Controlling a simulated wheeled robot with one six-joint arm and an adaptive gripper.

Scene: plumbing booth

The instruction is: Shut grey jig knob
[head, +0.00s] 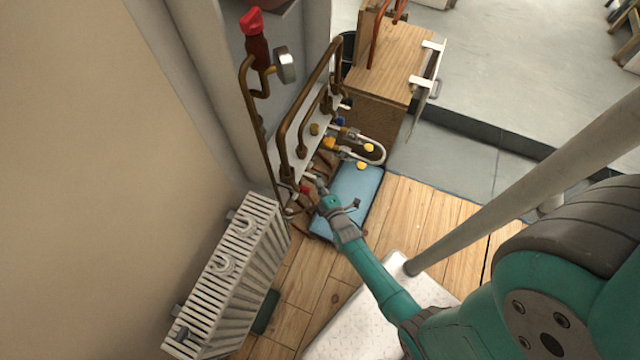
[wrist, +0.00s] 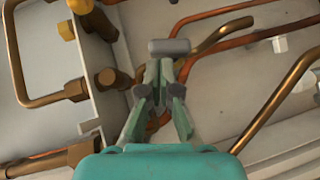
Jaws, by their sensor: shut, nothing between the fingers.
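The grey knob (wrist: 170,46) shows in the wrist view as a short rounded bar lying crosswise just beyond my fingertips. My gripper (wrist: 166,64) is shut with nothing between its fingers. Its tips point at the underside of the knob and look very close to it; I cannot tell whether they touch. In the head view my gripper (head: 318,184) is low at the foot of the pipe panel (head: 302,132). The knob cannot be made out clearly there.
Copper pipes (wrist: 215,44) surround the knob, with a brass fitting (wrist: 108,78) to the left. A white radiator (head: 228,280) stands at lower left in the head view. A blue mat (head: 360,188) lies under my wrist, and a wooden cabinet (head: 390,60) stands behind.

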